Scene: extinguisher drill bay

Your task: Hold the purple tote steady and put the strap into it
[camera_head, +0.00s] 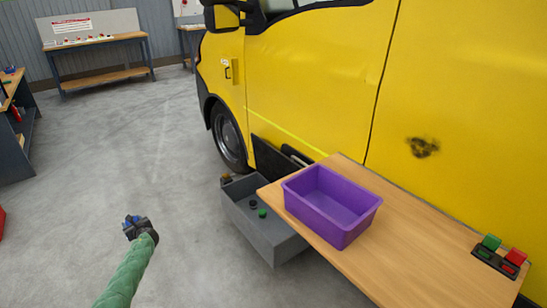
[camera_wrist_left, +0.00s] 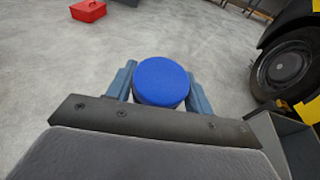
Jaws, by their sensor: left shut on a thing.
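The purple tote (camera_head: 309,219) stands upright on the left end of a wooden bench top, in the head view. Its visible inside looks empty. My left gripper (camera_head: 132,222) is over the floor, well to the left of the tote and the bench. It is shut on a blue round thing, which sits between the two fingers (camera_wrist_left: 160,88) in the left wrist view. The blue thing (camera_wrist_left: 161,80) has a flat, disc-like top; I cannot tell from its shape whether it is the strap. My right gripper is not in view, and nothing touches the tote.
A grey open bin (camera_head: 287,250) with small black and green items adjoins the bench top (camera_head: 400,262) on its left. A yellow van (camera_head: 310,85) stands behind. A dark holder with green and red pieces (camera_head: 500,260) is at the right.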

